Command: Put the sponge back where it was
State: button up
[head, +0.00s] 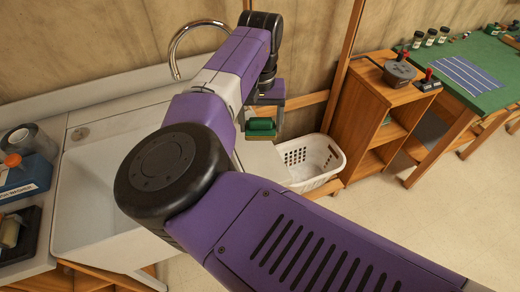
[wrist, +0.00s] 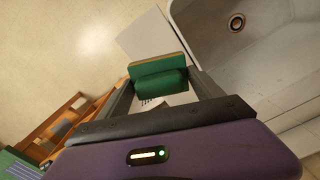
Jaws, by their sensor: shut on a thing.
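The sponge (head: 262,127) is green with a thin tan layer along its edge. My gripper (head: 263,122) is shut on it and holds it in the air to the right of the sink, in front of the white basket in the head view. In the wrist view the sponge (wrist: 159,76) sits between the two fingers of my gripper (wrist: 162,84), and one finger is on each side of it. The sink (head: 85,195) is white and looks empty where it shows; my arm hides its right part.
A white laundry basket (head: 325,168) stands on the floor right of the sink. A wooden shelf unit (head: 373,115) with a dark pot (head: 399,72) is beside it. A green-topped table (head: 475,62) is at far right. A blue box (head: 25,175) sits left of the sink.

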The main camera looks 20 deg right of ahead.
aim_at(261, 159)
notch_tip(261, 159, down, 12)
jog(key=shift+f+p, duration=0.1)
jog(key=shift+p, duration=0.45)
jog(key=o, duration=1.2)
notch_tip(261, 159, up, 12)
jog(key=shift+r+b, duration=0.1)
jog(key=shift+b, duration=0.5)
